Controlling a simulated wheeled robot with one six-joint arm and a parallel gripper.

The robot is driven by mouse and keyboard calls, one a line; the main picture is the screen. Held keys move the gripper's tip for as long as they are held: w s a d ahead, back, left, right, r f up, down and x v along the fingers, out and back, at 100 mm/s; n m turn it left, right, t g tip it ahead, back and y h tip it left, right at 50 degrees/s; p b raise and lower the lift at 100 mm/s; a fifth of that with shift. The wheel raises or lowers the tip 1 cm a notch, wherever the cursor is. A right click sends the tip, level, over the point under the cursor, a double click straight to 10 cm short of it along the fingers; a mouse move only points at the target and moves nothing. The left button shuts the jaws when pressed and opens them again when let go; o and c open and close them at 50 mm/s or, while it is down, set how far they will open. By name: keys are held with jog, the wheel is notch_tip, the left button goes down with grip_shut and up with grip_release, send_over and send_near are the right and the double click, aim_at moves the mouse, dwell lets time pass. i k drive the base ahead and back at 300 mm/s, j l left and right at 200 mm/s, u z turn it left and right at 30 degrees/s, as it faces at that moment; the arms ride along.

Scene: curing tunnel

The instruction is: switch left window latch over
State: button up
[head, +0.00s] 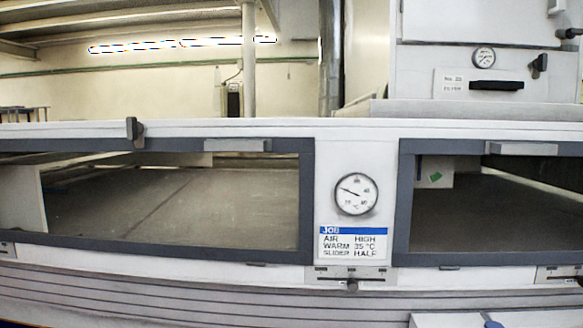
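The left window (305,200) is a wide opening in a dark grey frame on the white tunnel front. Its latch (135,131) is a small dark grey piece on the top edge of the frame, left of the middle. The latch stands about upright, its upper end against the white top rail and its lower end over the frame. A light grey handle bar (237,145) sits on the frame to the right of the latch. My gripper is not in view.
A round gauge (355,194) and a job card (353,243) sit between the left and right (404,200) windows. A slider (352,285) is below the card. A cabinet (420,55) with its own dark latch (540,65) stands back right. A white surface (440,321) shows at bottom right.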

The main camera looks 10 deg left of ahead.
aim_at(136, 130)
jog(key=u, duration=1.6)
